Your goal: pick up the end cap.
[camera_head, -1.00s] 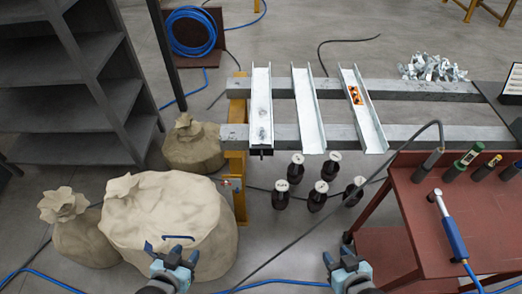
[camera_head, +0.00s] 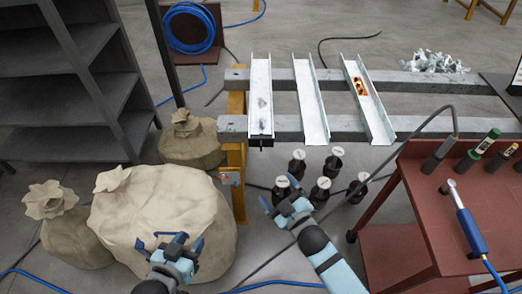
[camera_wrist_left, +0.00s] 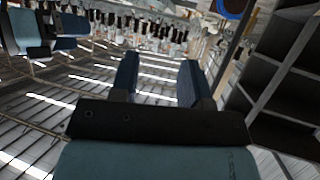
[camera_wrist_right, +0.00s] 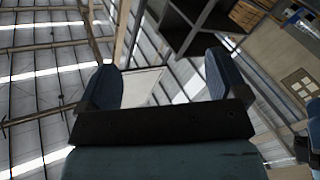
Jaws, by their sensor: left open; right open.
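I cannot single out an end cap for certain. A small dark piece (camera_head: 260,142) shows at the near end of the left metal channel (camera_head: 260,95). A heap of small silvery parts (camera_head: 435,62) lies at the far right of the rails; single shapes are unclear. My left gripper (camera_head: 180,243) is open and empty in front of the large sack; its fingers show in the left wrist view (camera_wrist_left: 158,78). My right gripper (camera_head: 281,198) is open and empty, near the dark bottles and below the rails; its fingers show in the right wrist view (camera_wrist_right: 160,85).
Two more channels (camera_head: 310,105) lie across the grey rails (camera_head: 282,125). Several dark bottles (camera_head: 320,192) stand on the floor below. A red cart (camera_head: 425,215) with tools is at the right, with a black cable over it. Sacks (camera_head: 165,215) and a dark shelf (camera_head: 75,75) fill the left.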

